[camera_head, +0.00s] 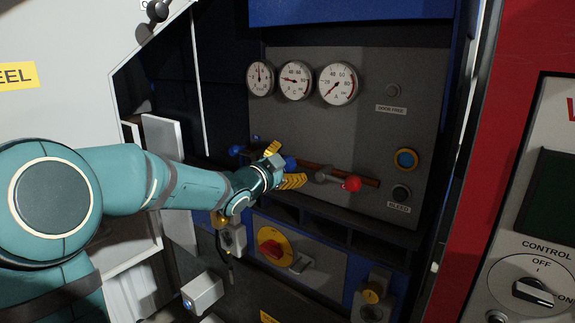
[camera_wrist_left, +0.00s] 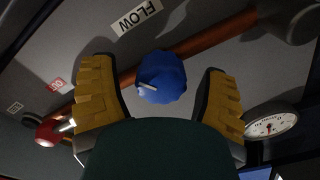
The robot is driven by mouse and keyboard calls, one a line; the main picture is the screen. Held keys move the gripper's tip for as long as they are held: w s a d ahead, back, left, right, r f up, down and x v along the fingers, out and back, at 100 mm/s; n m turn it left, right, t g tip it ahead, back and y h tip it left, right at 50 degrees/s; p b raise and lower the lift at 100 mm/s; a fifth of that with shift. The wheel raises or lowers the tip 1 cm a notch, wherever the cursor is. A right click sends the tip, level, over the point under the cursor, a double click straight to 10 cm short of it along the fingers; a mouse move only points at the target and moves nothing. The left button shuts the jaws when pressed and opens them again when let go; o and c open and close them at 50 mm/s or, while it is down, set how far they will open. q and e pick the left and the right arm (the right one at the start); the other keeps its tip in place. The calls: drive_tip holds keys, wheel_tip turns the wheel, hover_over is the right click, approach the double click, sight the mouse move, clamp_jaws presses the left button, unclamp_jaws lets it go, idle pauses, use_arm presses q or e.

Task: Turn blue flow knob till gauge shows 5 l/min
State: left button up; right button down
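The blue flow knob (camera_head: 290,163) sits on the copper pipe of the grey panel, partly hidden by my left gripper (camera_head: 283,166). In the left wrist view the knob (camera_wrist_left: 163,80) has a pale pointer mark and lies between the two yellow fingers of the gripper (camera_wrist_left: 157,72). The fingers are spread, with a visible gap on both sides of the knob. A FLOW label (camera_wrist_left: 137,16) is beside it. Three round gauges sit above: left (camera_head: 260,78), middle (camera_head: 296,80) and right (camera_head: 338,83). Their units are too small to read surely. My right gripper is out of view.
A red handle (camera_head: 351,184) is on the pipe to the right, and a blue handle (camera_head: 236,150) to the left. A blue-and-yellow button (camera_head: 406,159) and a BLEED knob (camera_head: 401,193) are further right. A red rotary switch (camera_head: 271,249) is below.

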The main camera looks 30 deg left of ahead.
use_arm(q)
drive_tip(key=shift+a, duration=0.1)
drive_tip(key=s, duration=1.2)
drive_tip(key=shift+a, duration=0.45)
drive_tip(key=shift+f, duration=0.1)
